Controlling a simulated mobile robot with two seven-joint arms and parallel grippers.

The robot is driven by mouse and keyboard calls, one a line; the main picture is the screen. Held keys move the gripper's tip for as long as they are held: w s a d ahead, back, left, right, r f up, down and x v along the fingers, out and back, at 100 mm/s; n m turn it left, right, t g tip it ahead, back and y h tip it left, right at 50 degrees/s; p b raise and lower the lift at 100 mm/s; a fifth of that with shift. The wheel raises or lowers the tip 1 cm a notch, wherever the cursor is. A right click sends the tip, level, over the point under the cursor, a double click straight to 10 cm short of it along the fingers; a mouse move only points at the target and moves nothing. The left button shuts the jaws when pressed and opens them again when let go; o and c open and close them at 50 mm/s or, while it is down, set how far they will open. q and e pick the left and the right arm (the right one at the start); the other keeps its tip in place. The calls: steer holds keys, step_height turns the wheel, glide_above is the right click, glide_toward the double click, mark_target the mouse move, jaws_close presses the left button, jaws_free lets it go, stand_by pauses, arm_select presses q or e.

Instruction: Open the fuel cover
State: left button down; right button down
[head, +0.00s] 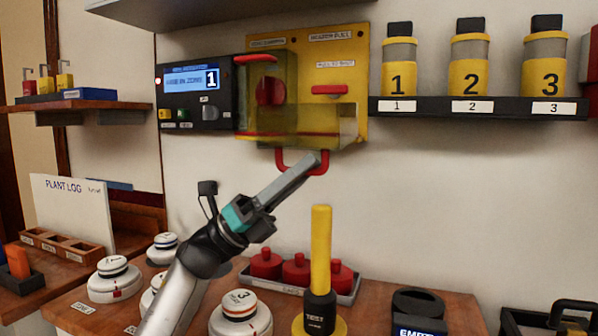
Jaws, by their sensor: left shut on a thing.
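A yellow panel (352,55) on the wall carries translucent yellow covers. One upright cover (288,72) stands in front of a red knob (270,91). A boxy translucent cover (335,122) juts out lower down, with a red U-shaped handle (322,168) below it. The panel's small labels are too blurred to tell which is the fuel cover. My left gripper (308,168) reaches up from below and is shut on the red U-shaped handle, hiding part of it. My right gripper is not in view.
A display unit (190,90) is left of the panel. A shelf (430,107) with numbered yellow canisters is at right. Below, the wooden table (385,300) holds a tall yellow post (321,250), red-capped items (296,268) and white round pieces (240,312) near my arm.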

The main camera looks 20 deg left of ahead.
arm_select(q)
steer(key=shift+w+f, duration=0.1)
steer(key=shift+f, duration=0.05)
stand_by(0.3)
steer(key=c, duration=0.9)
jaws_free()
steer(key=v, duration=0.7)
steer(key=shift+a+f, duration=0.15)
steer(key=shift+f, duration=0.05)
